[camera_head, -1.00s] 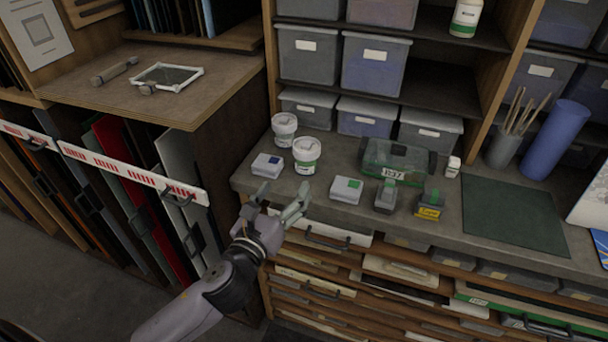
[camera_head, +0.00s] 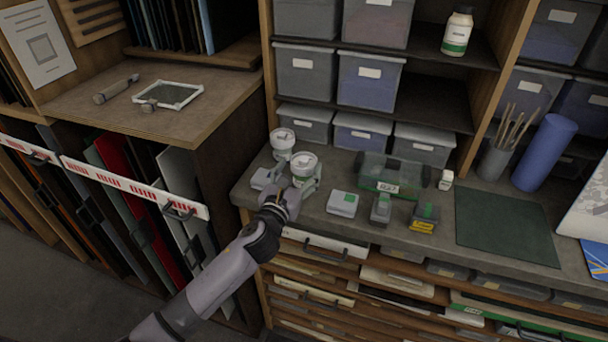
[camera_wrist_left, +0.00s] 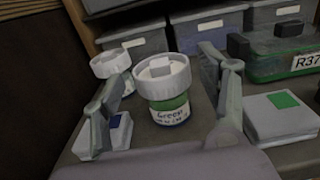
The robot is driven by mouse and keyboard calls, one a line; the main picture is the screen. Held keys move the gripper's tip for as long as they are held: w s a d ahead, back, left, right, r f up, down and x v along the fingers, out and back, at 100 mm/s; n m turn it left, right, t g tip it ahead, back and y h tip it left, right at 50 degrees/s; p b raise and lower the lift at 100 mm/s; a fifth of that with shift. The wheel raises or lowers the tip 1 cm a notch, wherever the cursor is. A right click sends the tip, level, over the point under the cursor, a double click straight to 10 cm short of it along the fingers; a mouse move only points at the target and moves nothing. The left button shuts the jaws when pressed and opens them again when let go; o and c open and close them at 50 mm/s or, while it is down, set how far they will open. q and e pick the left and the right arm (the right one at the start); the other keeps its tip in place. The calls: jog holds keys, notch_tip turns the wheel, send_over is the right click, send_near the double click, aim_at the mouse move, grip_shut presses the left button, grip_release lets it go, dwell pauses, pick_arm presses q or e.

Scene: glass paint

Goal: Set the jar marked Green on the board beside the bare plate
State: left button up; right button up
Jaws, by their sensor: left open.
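The jar marked Green (camera_head: 305,160), white-lidded with a green band, stands upright on the grey counter. In the left wrist view the jar (camera_wrist_left: 166,88) shows "Green" on its label. My left gripper (camera_head: 292,184) is open at its near side, with its fingers on either side of the jar; I cannot tell if they touch it. The fingers (camera_wrist_left: 166,105) also frame it in the wrist view. A pale-edged, apparently bare plate (camera_head: 176,94) lies on the brown board-like top (camera_head: 205,118) at the left. My right gripper is not in view.
A second white-lidded jar (camera_head: 282,140) stands just behind. A blue-marked box (camera_head: 263,178) is left of the gripper and a green-marked box (camera_head: 342,203) right. A clear case (camera_head: 385,172) stands farther right. Two small tools, one of them a roller (camera_head: 116,89), lie near the plate.

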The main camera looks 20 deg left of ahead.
aim_at(302, 162)
pick_arm(q)
jog(key=w, duration=0.4)
jog(key=shift+w+f+p, duration=0.15)
jog(key=shift+f+p, duration=0.05)
jog(key=shift+p, duration=0.2)
jog(key=shift+w+f, duration=0.1)
jog(key=shift+w, duration=0.2)
jog(key=shift+s, duration=0.1)
jog(key=shift+c, duration=0.8)
jog(key=c, duration=1.3)
grip_shut()
jog(key=shift+r, duration=0.2)
